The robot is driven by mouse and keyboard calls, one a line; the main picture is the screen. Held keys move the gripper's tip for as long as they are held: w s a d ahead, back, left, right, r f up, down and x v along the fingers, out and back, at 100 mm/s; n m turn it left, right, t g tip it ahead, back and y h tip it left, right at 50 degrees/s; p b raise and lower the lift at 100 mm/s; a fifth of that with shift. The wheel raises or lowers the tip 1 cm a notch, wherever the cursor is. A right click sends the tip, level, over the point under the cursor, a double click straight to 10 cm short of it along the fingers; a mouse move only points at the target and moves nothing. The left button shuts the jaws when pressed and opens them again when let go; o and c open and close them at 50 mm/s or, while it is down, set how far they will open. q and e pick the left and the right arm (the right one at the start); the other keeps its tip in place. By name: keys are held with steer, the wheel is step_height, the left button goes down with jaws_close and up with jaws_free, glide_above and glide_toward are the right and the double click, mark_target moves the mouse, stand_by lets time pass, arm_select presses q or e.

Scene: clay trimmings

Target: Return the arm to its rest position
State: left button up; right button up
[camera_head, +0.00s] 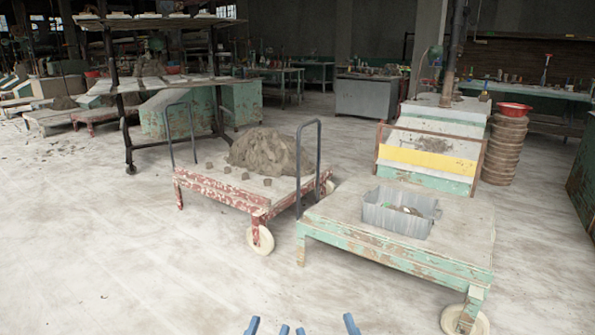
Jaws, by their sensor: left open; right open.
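My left gripper (268,328) and my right gripper (325,328) show only as blue fingertips at the bottom edge, side by side. Both are open, with nothing seen between their fingers. The arms behind them are out of view. Both grippers appear well apart from the carts ahead. A large grey-brown clay heap (264,150) sits on the worn red cart (222,190), with several small clay pieces (227,171) in front of it. A grey plastic crate (398,217) stands on the green-edged low cart (335,216) at the right. It holds some small dark and light bits, too small to tell.
The pale floor (110,260) is clear at the left and in front. A yellow-striped machine (428,160) and a brown ribbed column (505,150) stand behind the right cart. A tall shelf rack (122,110) stands back left.

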arm_select(q)
step_height(320, 180, down, 8)
steer(key=a+r+g+y+p, duration=0.1)
steer(key=a+g+y+p, duration=0.25)
steer(key=g+p, duration=0.75)
arm_select(e)
step_height(320, 180, down, 8)
steer(key=d+r+g+h, duration=0.1)
steer(key=d+g+h, duration=0.25)
steer(key=g, duration=0.65)
arm_select(q)
steer(key=s+a+f+g+y+p, duration=0.1)
steer(key=s+g+p, duration=0.3)
steer(key=s, duration=0.4)
steer(key=s+a+f+g+y+p, duration=0.2)
steer(key=s+a+f+g+p, duration=0.1)
steer(key=s+p, duration=0.4)
steer(key=shift+s+a+f+n+g, duration=0.25)
steer(key=shift+s+a+n+g, duration=0.25)
steer(key=shift+s+g, duration=0.5)
arm_select(e)
steer(key=s+d+f+g+h, duration=0.1)
steer(key=s+d+f+g, duration=0.1)
steer(key=s+g, duration=0.3)
steer(key=s+d+f+g+h, duration=0.2)
steer(key=s+g, duration=0.3)
steer(key=s, duration=0.6)
steer(key=shift+s+d+f+m, duration=0.3)
steer(key=shift+d+m, duration=0.1)
steer(key=shift+d, duration=0.1)
